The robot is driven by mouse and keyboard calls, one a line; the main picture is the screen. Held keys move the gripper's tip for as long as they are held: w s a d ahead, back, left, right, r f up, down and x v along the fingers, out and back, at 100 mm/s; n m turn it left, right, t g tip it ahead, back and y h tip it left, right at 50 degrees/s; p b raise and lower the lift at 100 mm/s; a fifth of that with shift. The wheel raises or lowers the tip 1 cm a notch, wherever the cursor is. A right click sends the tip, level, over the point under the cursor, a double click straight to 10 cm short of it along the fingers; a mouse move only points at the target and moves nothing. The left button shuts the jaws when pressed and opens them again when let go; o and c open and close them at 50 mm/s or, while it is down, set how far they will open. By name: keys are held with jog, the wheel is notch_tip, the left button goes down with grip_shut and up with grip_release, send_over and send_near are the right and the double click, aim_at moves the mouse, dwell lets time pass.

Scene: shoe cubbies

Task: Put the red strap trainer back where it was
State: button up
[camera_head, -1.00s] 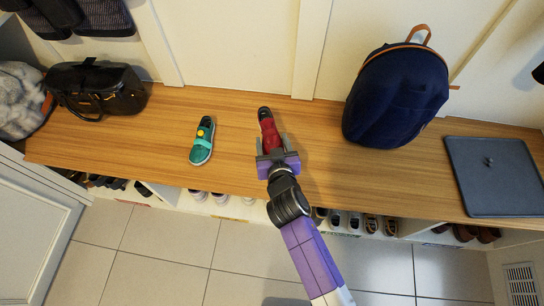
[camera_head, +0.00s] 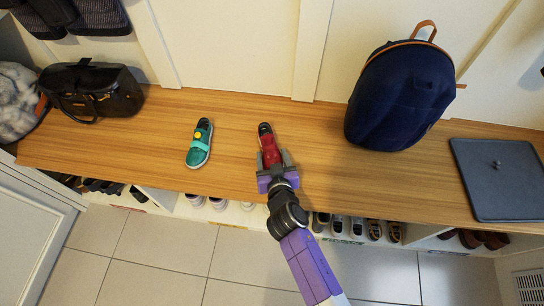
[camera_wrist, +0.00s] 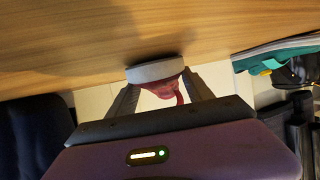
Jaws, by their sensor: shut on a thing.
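The red strap trainer (camera_head: 270,149) is a small red shoe with a dark opening at its far end. It is over the wooden bench top (camera_head: 330,175), near the front edge. My gripper (camera_head: 273,162) is shut on its near end from the front side. In the wrist view the trainer's pale sole (camera_wrist: 156,71) and red upper (camera_wrist: 163,90) show between my two fingers. A shadow lies beside the sole; I cannot tell whether it touches the bench. The fingers hide part of the shoe.
A teal shoe (camera_head: 200,143) with a yellow spot stands to the left. A black handbag (camera_head: 92,92) is at far left, a navy backpack (camera_head: 398,100) at right, a dark flat mat (camera_head: 500,178) at far right. Cubbies under the bench hold several shoes (camera_head: 357,226).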

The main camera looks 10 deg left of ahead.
jog(key=o, duration=1.3)
jog(key=shift+r+p, duration=0.2)
jog(key=shift+p, duration=0.15)
jog(key=p+v, duration=0.1)
jog(key=v, duration=1.1)
jog(key=shift+f+p, duration=0.15)
jog(key=shift+p, duration=0.2)
jog(key=shift+d, duration=0.1)
